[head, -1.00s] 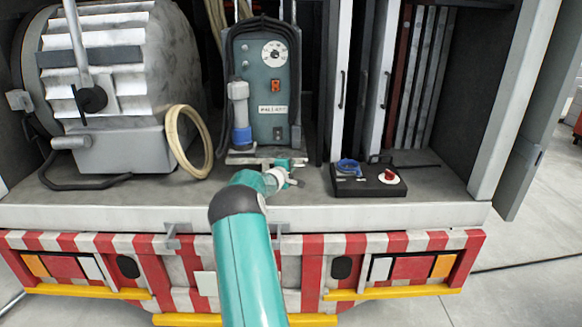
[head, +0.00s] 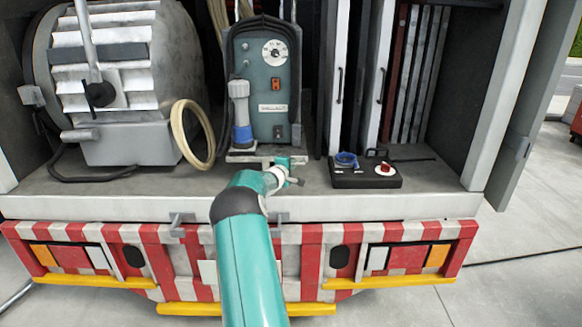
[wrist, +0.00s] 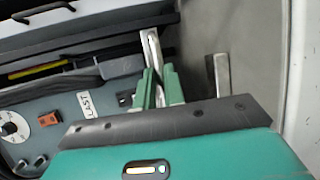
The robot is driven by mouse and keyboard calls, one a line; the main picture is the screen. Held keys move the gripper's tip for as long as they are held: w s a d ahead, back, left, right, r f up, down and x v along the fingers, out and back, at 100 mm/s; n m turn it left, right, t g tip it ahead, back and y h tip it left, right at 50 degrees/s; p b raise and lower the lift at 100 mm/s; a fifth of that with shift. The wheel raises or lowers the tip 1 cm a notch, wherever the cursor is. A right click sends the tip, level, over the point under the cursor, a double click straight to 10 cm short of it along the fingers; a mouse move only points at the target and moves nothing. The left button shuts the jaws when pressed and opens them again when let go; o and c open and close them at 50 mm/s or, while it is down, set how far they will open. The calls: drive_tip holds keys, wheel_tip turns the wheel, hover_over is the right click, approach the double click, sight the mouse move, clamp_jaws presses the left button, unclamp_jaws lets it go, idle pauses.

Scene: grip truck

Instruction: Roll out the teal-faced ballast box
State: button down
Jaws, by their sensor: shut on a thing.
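The teal-faced ballast box (head: 258,95) stands upright on the truck deck, with a dial, an orange switch and a label on its face. A metal bar (head: 250,158) shows at its foot. My gripper (head: 283,167) is low in front of the box, slightly right of its middle. In the wrist view its green fingers (wrist: 157,90) are shut on a pale metal bar (wrist: 151,48) beside the teal face (wrist: 55,115). The box's wheels cannot be made out.
A large lamp (head: 120,70) with a coiled cable (head: 190,150) stands left of the box. A black switch box (head: 350,178) with a red knob sits to the right, near tall panels (head: 345,80). The deck edge (head: 100,207) and striped bumper (head: 312,255) lie in front.

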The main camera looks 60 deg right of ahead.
drive_tip(key=shift+f, duration=0.15)
drive_tip(key=c, duration=1.5)
unclamp_jaws()
drive_tip(key=v, duration=1.3)
drive_tip(key=shift+a, duration=0.35)
drive_tip(key=shift+r, duration=0.25)
